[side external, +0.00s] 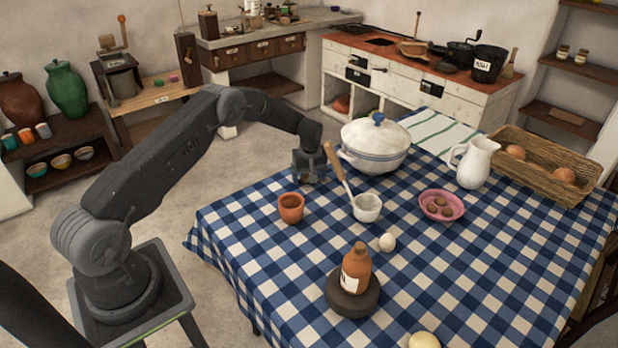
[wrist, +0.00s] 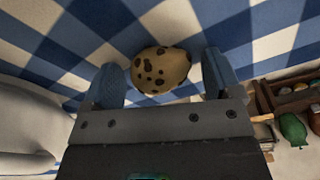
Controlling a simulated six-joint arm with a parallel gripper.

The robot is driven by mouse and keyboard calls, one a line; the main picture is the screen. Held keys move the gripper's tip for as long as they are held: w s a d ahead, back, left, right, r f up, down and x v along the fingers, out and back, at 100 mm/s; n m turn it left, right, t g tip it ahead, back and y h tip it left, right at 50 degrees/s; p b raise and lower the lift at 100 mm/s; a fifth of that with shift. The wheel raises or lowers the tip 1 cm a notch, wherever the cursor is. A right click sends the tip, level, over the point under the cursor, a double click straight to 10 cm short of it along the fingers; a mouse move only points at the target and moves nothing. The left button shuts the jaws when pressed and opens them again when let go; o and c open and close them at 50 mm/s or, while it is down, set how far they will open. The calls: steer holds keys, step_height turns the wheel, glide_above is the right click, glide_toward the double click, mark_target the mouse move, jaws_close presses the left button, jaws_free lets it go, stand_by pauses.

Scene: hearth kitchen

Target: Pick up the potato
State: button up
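The potato (wrist: 160,70) is a round, tan thing with dark brown spots, lying on the blue-and-white checked cloth in the wrist view. My gripper (wrist: 165,76) is open, with one finger on each side of the potato. A gap shows at the right finger; at the left finger I cannot tell whether it touches. In the side view my gripper (side external: 309,180) is low at the table's far left edge, beside the white lidded tureen (side external: 375,150). I cannot make out the potato there; the gripper seems to hide it.
An egg (side external: 387,242), a brown bottle (side external: 356,268), a pink bowl (side external: 441,206), a white jug (side external: 474,163) and a basket (side external: 535,180) are farther off.

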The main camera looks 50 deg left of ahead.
steer(key=c, duration=0.8)
steer(key=shift+r, duration=0.1)
steer(key=shift+c, duration=0.2)
